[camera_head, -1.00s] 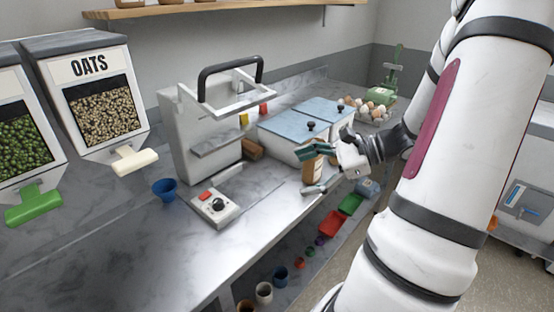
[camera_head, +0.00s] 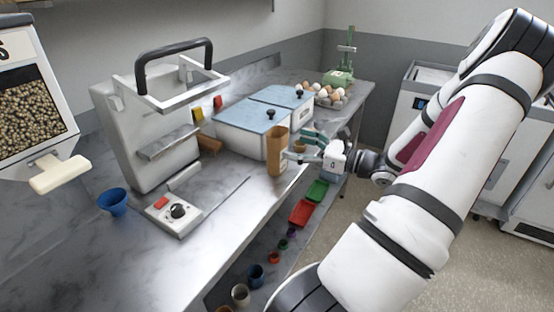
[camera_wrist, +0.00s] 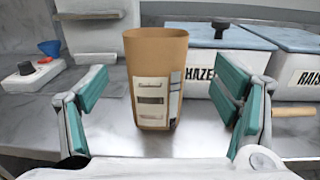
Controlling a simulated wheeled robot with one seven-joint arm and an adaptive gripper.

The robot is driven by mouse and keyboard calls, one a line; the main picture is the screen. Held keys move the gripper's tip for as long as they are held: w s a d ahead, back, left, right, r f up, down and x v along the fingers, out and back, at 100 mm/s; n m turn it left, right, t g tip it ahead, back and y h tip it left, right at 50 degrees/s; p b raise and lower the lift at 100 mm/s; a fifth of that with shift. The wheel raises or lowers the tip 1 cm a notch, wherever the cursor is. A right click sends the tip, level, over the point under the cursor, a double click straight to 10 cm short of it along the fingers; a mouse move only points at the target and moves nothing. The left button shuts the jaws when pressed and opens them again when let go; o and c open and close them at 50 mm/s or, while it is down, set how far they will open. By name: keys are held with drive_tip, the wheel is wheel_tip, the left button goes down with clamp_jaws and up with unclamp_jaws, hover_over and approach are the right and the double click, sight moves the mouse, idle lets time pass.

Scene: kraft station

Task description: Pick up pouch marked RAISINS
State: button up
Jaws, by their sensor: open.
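A brown kraft pouch (camera_head: 277,151) stands upright and open-topped near the counter's front edge. In the wrist view the pouch (camera_wrist: 155,80) stands in the middle, ahead of and between my fingers, with clear gaps on both sides. Its label is too small to read. My gripper (camera_head: 299,148) is open and empty, just right of the pouch in the head view, with green finger pads. A blue-lidded bin (camera_wrist: 291,72) with a label starting "RAIS" is at the right of the wrist view.
Another blue-lidded bin (camera_head: 251,127), labelled "HAZE...", stands behind the pouch. A grey sealing machine (camera_head: 150,125), a control box (camera_head: 175,214) and a blue funnel (camera_head: 113,202) are to the left. Egg trays (camera_head: 325,96) are at the back. Coloured trays lie below the counter edge.

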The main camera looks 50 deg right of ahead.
sight(285, 144)
drive_tip(key=shift+w+a+f, duration=0.1)
drive_tip(key=shift+w+a, duration=0.1)
drive_tip(key=shift+w, duration=0.85)
drive_tip(key=shift+w+a+f, duration=0.1)
drive_tip(key=shift+w+a, duration=0.1)
drive_tip(key=shift+w, duration=0.8)
drive_tip(key=shift+w+a+f, duration=0.1)
drive_tip(key=shift+w+a, duration=0.1)
drive_tip(key=shift+w, duration=0.85)
drive_tip(key=c, duration=1.6)
